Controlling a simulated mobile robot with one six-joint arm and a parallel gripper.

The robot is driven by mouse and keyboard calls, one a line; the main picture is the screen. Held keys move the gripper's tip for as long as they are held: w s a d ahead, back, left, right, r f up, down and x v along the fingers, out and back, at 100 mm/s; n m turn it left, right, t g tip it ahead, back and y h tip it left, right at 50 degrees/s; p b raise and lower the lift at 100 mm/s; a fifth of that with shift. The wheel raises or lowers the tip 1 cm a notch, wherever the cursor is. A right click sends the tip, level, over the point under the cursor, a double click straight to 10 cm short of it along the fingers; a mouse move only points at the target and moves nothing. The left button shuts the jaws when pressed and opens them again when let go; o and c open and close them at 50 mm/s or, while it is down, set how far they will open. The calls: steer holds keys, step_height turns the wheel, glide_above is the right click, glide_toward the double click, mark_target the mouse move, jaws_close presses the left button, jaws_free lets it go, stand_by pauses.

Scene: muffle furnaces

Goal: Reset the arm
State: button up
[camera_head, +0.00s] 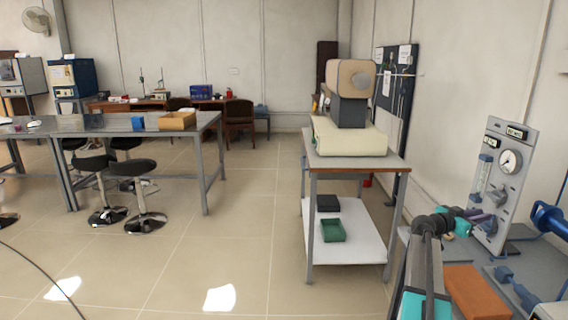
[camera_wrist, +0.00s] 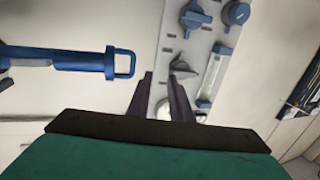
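My gripper (camera_wrist: 160,76) shows in the wrist view with its two dark fingers apart and nothing between them. It points at a grey instrument panel (camera_wrist: 205,50) with blue knobs (camera_wrist: 236,13), a clear tube and a small dark grey knob (camera_wrist: 182,64) just beyond the fingertips. I cannot tell whether the fingers touch that knob. In the head view my arm reaches from the lower right edge towards the same upright panel (camera_head: 509,175), which carries a round gauge (camera_head: 509,161). My gripper (camera_head: 483,217) is small and partly hidden there, close to the panel's lower left.
A blue cylinder with a loop handle (camera_wrist: 85,60) lies left of the fingers. An orange-brown block (camera_head: 476,291) lies on the bench near my arm. A shelf cart (camera_head: 356,161) bearing a cream machine (camera_head: 349,137) stands left of it. The middle floor is clear.

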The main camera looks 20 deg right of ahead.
steer(key=w+a+f+n+t+y, duration=0.1)
steer(key=w+a+f+n+t, duration=0.1)
steer(key=w+a+f, duration=0.6)
steer(key=w+a+f+n+t+y, duration=0.15)
steer(key=w+a+f, duration=0.25)
steer(key=a+f, duration=0.75)
steer(key=s+a+f+n+y, duration=0.25)
steer(key=a+f+y, duration=0.25)
steer(key=a+f, duration=1.5)
steer(key=s+a+f+n+g+y, duration=0.3)
steer(key=s+a+f+n+y, duration=0.15)
steer(key=s+a+f, duration=1.2)
steer(key=s+a+f+n+g+y, duration=0.2)
steer(key=s+a+n+y, duration=0.1)
steer(key=s+a, duration=0.5)
steer(key=s+a+f+n+g+y, duration=0.2)
steer(key=s+a+n, duration=0.3)
steer(key=s+a, duration=0.4)
steer(key=shift+s+a+g+y, duration=0.15)
steer(key=shift+s+g+y, duration=0.3)
steer(key=shift+s, duration=0.15)
